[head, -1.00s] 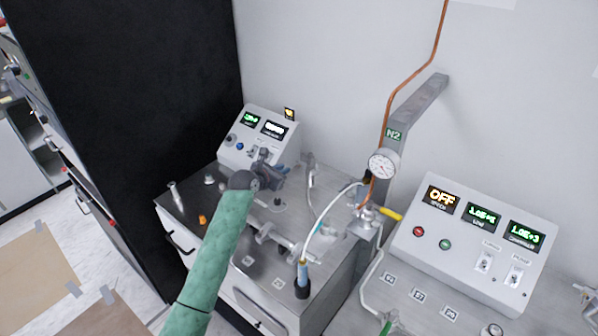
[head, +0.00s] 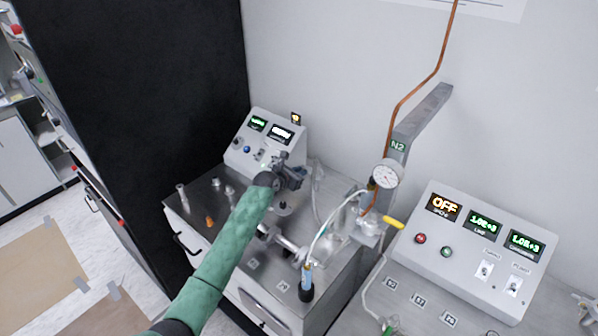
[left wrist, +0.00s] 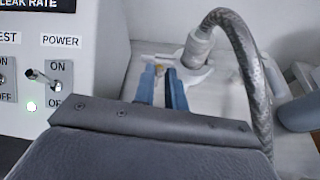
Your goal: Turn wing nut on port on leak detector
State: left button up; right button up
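The leak detector (head: 236,155) stands at the back, its sloped panel lit, above a grey metal top. My left gripper (head: 296,173) is over that top, just right of the panel. In the left wrist view its two blue fingers (left wrist: 163,88) point at a pale clamp (left wrist: 190,76) around the foot of a braided hose (left wrist: 236,50), which marks the port. A small brass-coloured wing nut (left wrist: 160,69) shows at the fingertips, between them. A narrow gap shows between the fingers; I cannot tell whether they grip the nut. My right gripper is not in view.
A dial gauge (head: 387,174) and copper pipe (head: 403,100) stand to the right, with a white tube (head: 322,235) near my forearm. A second control box (head: 465,250) reads OFF. A black cabinet wall (head: 140,80) bounds the left. The panel's power switch (left wrist: 57,87) is close to my left gripper.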

pick_arm(q)
jog(key=shift+c, duration=0.4)
grip_shut()
jog(key=shift+d+r+m+p, duration=0.15)
jog(key=shift+r+m+p, duration=0.15)
jog(key=shift+p, duration=0.4)
jog(key=shift+f, duration=0.25)
